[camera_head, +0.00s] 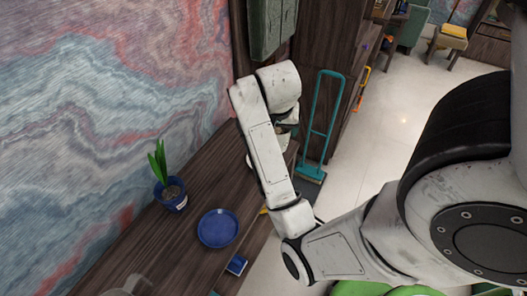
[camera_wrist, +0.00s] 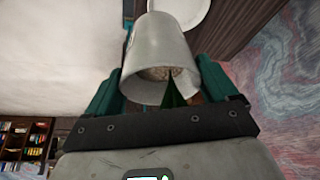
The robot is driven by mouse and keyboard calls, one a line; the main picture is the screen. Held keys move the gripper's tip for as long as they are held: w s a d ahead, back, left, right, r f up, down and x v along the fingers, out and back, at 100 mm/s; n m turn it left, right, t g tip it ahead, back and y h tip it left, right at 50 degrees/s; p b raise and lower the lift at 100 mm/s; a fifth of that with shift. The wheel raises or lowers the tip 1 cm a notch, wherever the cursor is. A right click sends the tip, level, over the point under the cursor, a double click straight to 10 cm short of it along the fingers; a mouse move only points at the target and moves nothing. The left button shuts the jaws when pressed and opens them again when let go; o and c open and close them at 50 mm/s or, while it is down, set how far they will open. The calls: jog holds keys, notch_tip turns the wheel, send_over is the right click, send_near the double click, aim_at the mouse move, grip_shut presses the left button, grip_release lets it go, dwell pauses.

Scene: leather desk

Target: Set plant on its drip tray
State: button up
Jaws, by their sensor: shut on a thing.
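My gripper (camera_wrist: 160,85) is shut on a pale grey-white plant pot (camera_wrist: 160,50), with a teal finger on each side. Brown soil and a dark green leaf show in the pot's mouth, which faces the wrist camera. A round white saucer (camera_wrist: 190,10) lies beyond the pot on the dark wood, partly cut off by the picture edge and the pot. I cannot tell the gap between pot and saucer. In the head view a blue drip tray (camera_head: 218,228) lies bare on the desk. My gripper is mostly hidden behind my arm there.
A second plant in a blue pot (camera_head: 173,197) stands on the dark wood desk (camera_head: 150,240) by the marbled wall, left of the blue tray. A small blue object (camera_head: 236,265) is near the desk's front edge. A teal frame (camera_head: 322,125) stands beyond my arm.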

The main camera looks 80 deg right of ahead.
jog(key=w+f+b, duration=0.1)
jog(key=f+b, duration=0.1)
jog(key=w+f+b, duration=0.2)
jog(key=f, duration=0.1)
jog(key=w+d+f+b, duration=0.1)
jog(key=f+b, duration=0.1)
jog(key=b, duration=0.1)
jog(key=shift+w+d+f, duration=0.1)
jog(key=shift+w+f, duration=0.1)
jog(key=shift+f, duration=0.65)
jog(key=shift+f, duration=0.15)
jog(key=o, duration=1.1)
jog(key=p+v, duration=1.1)
jog(key=v, duration=0.1)
